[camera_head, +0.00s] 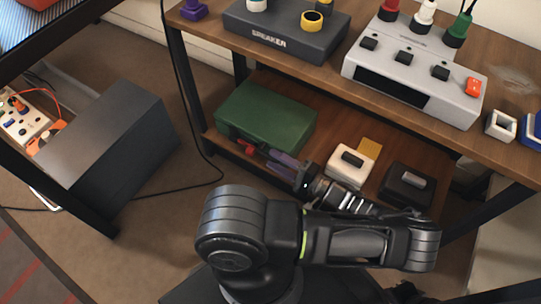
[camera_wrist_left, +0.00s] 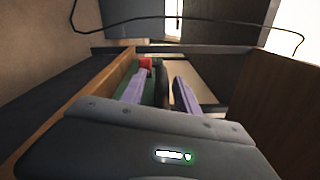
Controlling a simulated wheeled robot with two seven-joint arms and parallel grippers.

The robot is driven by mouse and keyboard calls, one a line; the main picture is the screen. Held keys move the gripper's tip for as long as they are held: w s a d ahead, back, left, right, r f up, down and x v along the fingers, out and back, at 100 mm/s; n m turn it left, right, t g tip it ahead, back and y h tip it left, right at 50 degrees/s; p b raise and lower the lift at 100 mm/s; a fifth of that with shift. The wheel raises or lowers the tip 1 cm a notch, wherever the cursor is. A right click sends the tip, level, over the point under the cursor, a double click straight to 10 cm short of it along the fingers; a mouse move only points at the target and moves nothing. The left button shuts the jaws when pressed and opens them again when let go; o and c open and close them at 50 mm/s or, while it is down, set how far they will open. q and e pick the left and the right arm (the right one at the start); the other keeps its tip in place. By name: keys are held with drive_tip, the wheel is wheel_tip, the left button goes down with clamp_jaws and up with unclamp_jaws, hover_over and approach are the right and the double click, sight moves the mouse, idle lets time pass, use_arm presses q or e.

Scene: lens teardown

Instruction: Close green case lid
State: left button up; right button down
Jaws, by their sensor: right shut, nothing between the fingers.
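The green case (camera_head: 265,118) is on the lower shelf, its broad green lid facing up. Red and dark items (camera_head: 245,147) show along its front edge; I cannot tell whether the lid is fully down. My left gripper (camera_head: 278,160) is at the case's front right corner, its purple fingers pointing left. In the left wrist view, the fingers (camera_wrist_left: 158,93) are spread apart, with a bit of green, a red thing (camera_wrist_left: 146,64) and a dark part beyond or between them. I see nothing gripped. Contact with the lid cannot be told. My right gripper is not in view.
Right of the case are a white box (camera_head: 350,167) and a black box (camera_head: 407,185). A dark shelf post (camera_head: 183,80) and hanging cable (camera_head: 178,90) stand left.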

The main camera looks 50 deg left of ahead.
use_arm(q)
drive_tip(key=v, duration=0.5)
drive_tip(key=shift+p, duration=0.3)
